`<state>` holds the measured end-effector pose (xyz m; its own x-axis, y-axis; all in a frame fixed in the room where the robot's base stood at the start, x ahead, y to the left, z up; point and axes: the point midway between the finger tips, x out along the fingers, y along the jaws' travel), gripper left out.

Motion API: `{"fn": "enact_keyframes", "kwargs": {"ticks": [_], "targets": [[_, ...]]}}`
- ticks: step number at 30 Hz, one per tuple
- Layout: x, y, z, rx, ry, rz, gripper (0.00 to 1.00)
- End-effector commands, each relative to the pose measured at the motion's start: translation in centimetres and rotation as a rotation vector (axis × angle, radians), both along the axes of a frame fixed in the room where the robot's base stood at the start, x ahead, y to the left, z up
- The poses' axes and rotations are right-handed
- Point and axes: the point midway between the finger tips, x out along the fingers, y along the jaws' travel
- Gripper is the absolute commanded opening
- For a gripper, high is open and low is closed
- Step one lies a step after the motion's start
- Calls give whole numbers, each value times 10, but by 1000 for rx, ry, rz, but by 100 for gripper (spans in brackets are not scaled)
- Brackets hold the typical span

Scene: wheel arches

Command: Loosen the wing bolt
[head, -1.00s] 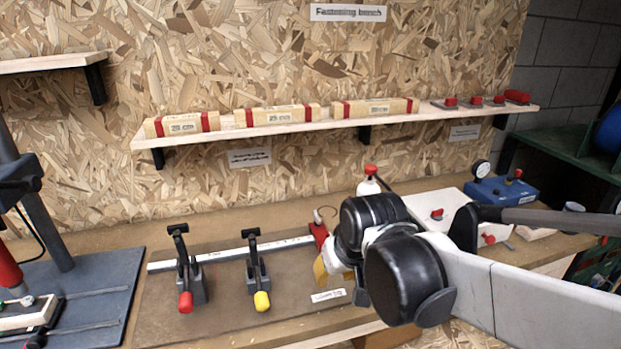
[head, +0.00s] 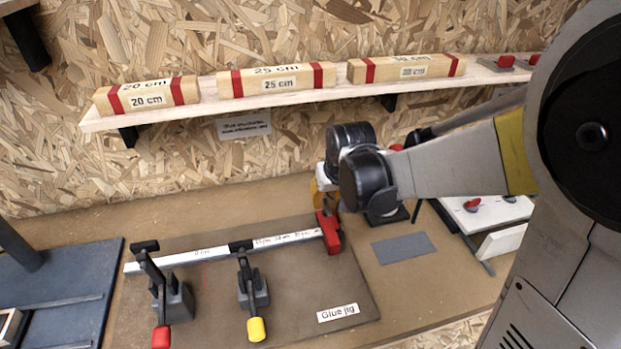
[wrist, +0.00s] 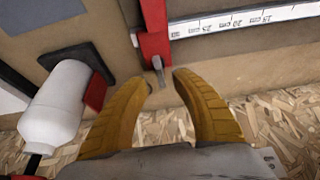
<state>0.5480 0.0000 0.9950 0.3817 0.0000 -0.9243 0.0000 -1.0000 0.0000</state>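The red clamp block (head: 331,234) sits at the right end of the white ruler bar (head: 285,239) on the glue jig board. It also shows at the top of the wrist view (wrist: 153,40). A small grey metal piece, which looks like the wing bolt (wrist: 158,68), sticks out of the block's lower end in the wrist view. My gripper (wrist: 162,78) is open, its two yellow curved fingers on either side of that piece, with gaps visible. I cannot tell whether the fingertips reach its depth. In the head view my wrist hides the bolt.
Two lever clamps, red-handled (head: 162,334) and yellow-handled (head: 256,328), stand on the jig left of the block. A white bottle (wrist: 57,105) is close to the left finger in the wrist view. A shelf (head: 210,105) with wooden blocks runs above. A flat grey plate (head: 403,248) lies to the right.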

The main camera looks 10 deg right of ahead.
Motion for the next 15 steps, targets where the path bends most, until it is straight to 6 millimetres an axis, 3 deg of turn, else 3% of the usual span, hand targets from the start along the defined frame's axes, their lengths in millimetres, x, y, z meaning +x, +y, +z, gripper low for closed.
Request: {"fn": "enact_keyframes", "kwargs": {"ticks": [1,6,15], "targets": [[4,0,-12,0,0,0,32],[12,0,-30,0,0,0,32],[14,0,-34,0,0,0,32]]}}
